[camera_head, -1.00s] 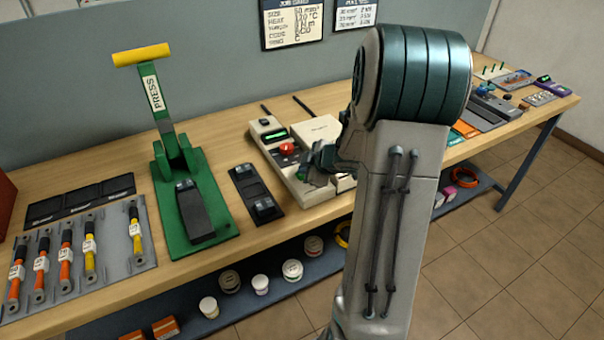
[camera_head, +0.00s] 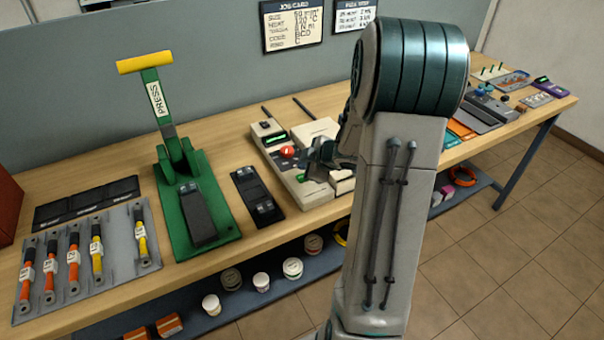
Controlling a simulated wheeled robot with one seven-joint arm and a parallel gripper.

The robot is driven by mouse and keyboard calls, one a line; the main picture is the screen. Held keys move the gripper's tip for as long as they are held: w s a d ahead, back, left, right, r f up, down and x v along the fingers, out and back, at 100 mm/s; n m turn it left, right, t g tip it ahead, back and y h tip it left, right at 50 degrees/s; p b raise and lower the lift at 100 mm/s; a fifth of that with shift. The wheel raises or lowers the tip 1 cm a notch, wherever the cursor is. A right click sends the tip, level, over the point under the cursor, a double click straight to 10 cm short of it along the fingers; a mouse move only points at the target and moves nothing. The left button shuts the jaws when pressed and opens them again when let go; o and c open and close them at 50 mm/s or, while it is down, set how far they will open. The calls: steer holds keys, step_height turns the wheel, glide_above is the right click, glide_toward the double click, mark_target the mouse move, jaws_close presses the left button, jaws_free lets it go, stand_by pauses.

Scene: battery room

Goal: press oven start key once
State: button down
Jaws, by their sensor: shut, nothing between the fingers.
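The oven appears to be the cream bench unit (camera_head: 318,128) at the middle of the bench. It has a small lit green display (camera_head: 276,137) and a round red button (camera_head: 288,152) on its left part. My gripper (camera_head: 313,166) is low over the front of this unit, its fingers shut and empty. My arm hides the unit's right side. A small green patch shows by the fingertips, but I cannot tell whether it is the start key or whether the fingers touch it.
A green press (camera_head: 205,215) with a yellow-topped lever stands left of the unit, with a black two-part block (camera_head: 257,195) between. A grey rack (camera_head: 115,275) of orange and yellow tools lies far left. Jars sit on the lower shelf. Job cards (camera_head: 292,25) hang behind.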

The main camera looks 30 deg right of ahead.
mark_target(306, 182)
steer(key=shift+r+p, duration=1.7)
steer(key=shift+r, duration=0.2)
steer(key=shift+r, duration=0.15)
steer(key=s+a+r+m+g+h, duration=0.1)
steer(key=s+r+m+h, duration=0.2)
steer(key=r, duration=0.3)
steer(key=s+a+r+m+h, duration=0.2)
steer(key=s+r+m+h, duration=0.1)
steer(key=r+m, duration=0.15)
steer(key=s+a+r+m+g+y, duration=0.1)
steer(key=s+a+m+g+y, duration=0.1)
steer(key=s+a, duration=0.4)
steer(key=s+a+r+m+g+y, duration=0.1)
steer(key=s+a+m+g, duration=0.1)
steer(key=s+a, duration=0.5)
steer(key=s, duration=0.5)
steer(key=shift+s+a+r+g+y, duration=0.15)
steer(key=shift+s+g+y, duration=0.15)
steer(key=shift+s+y, duration=0.1)
